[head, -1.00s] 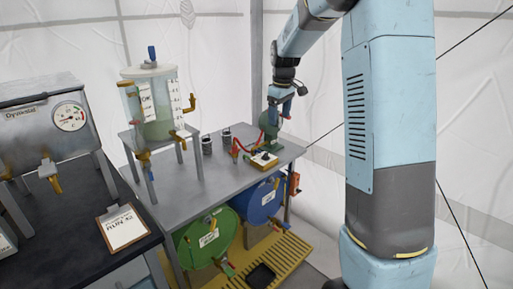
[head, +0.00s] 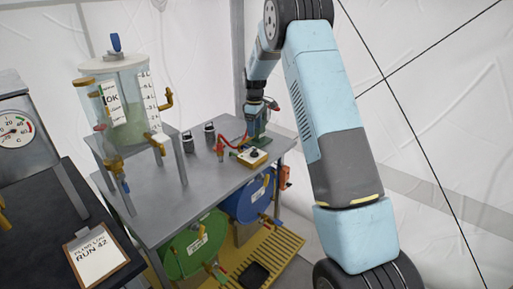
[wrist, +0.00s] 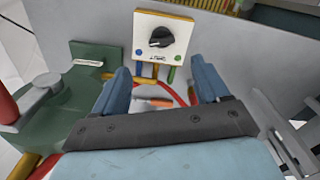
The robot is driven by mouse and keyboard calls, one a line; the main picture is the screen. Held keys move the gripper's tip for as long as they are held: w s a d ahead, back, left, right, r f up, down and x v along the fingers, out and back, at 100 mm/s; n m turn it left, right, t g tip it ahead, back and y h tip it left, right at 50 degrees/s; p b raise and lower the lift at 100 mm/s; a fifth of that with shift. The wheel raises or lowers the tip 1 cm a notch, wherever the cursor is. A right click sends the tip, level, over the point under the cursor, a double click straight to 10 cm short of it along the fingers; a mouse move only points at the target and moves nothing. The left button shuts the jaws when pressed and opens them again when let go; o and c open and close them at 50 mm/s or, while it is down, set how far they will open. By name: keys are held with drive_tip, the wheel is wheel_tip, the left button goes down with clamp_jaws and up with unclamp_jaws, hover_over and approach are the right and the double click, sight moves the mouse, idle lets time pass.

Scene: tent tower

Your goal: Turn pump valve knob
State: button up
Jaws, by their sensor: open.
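A black knob (wrist: 161,38) sits on the white face of a small yellow-edged box (wrist: 143,24), with coloured dots and a label under it. In the head view the box (head: 252,157) lies on the grey table near its right end. My gripper (wrist: 163,80) is open and empty, its two blue fingers apart. In the wrist view the knob appears beyond the fingertips, between their lines; no contact shows. The green pump body (wrist: 62,110) is left of the fingers. In the head view my gripper (head: 257,107) is over the pump, partly hiding it.
A red hose (head: 232,141) runs beside the box. Two dark canisters (head: 187,139) and a clear tank (head: 130,105) on a stand are on the grey table (head: 160,205). A clipboard (head: 96,253) lies on the dark bench.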

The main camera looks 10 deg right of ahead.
sight(254, 149)
wheel_tip(254, 149, down, 10)
drive_tip(key=shift+a+f, duration=0.15)
drive_tip(key=shift+f, duration=0.1)
idle(0.4)
